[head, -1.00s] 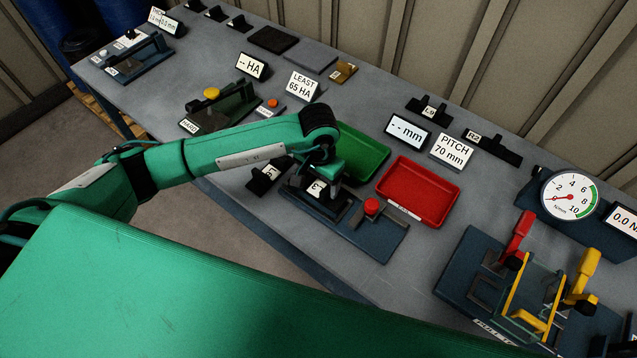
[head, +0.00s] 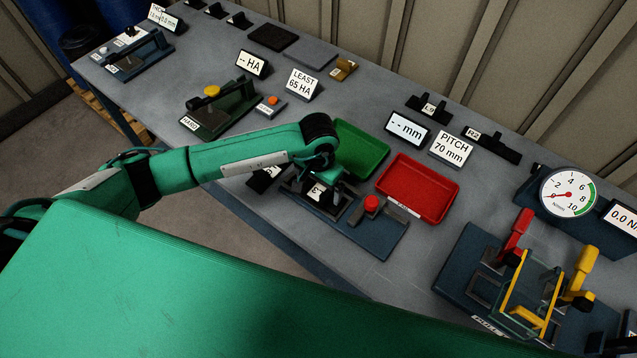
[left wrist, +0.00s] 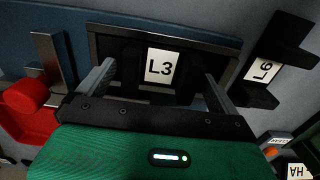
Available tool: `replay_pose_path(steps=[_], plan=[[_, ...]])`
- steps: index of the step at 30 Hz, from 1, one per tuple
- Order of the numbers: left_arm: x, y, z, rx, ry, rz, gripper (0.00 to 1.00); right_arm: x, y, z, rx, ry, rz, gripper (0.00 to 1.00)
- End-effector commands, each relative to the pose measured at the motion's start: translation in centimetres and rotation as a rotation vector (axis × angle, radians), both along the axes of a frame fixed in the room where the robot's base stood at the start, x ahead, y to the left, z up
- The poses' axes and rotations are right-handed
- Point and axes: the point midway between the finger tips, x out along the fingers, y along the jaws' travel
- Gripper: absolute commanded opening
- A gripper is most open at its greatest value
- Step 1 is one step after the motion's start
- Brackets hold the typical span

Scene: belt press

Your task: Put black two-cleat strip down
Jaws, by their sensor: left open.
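The black two-cleat strip labelled L3 (head: 316,191) sits in the recess of the blue fixture (head: 378,238) with the red button. In the left wrist view its white L3 label (left wrist: 160,68) faces me. My left gripper (head: 328,182) is over the strip, partly hiding it in the head view. In the left wrist view its fingers (left wrist: 160,78) stand apart, one on each side of the label. Whether they touch the strip is unclear. My right gripper is not in view.
Another black strip, L6 (left wrist: 262,70), lies close beside the fixture. A green tray (head: 362,148) and a red tray (head: 425,182) stand just behind it. The red button (head: 371,203) rises at the fixture's right. A clamp rig with red and yellow handles (head: 520,230) stands at the right.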

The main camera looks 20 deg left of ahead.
Motion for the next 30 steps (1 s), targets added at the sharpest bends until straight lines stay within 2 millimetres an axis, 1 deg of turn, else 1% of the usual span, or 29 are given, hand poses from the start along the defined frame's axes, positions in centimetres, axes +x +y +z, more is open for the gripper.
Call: replay_pose_path(steps=[4, 6, 8, 15, 21, 25, 30], plan=[[0.0, 0.0, 0.6, -0.001, 0.0, 0.0, 0.97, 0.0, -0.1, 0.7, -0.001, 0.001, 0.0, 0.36], [0.2, 0.0, 1.1, 0.001, -0.004, -0.001, 0.97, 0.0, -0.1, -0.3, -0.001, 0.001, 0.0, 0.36], [0.2, 0.0, 2.1, 0.0, -0.006, -0.001, 0.97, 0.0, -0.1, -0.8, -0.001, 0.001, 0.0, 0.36], [0.2, 0.0, 6.9, 0.0, -0.006, -0.002, 0.97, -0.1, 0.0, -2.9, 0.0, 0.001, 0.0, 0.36], [0.1, 0.0, 10.2, 0.0, -0.004, -0.001, 0.97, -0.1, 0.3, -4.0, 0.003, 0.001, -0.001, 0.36], [0.0, 0.0, 11.5, 0.0, -0.001, -0.001, 0.97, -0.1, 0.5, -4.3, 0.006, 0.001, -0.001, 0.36], [0.0, 0.0, 12.2, 0.001, 0.0, 0.0, 0.97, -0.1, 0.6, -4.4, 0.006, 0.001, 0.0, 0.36]])
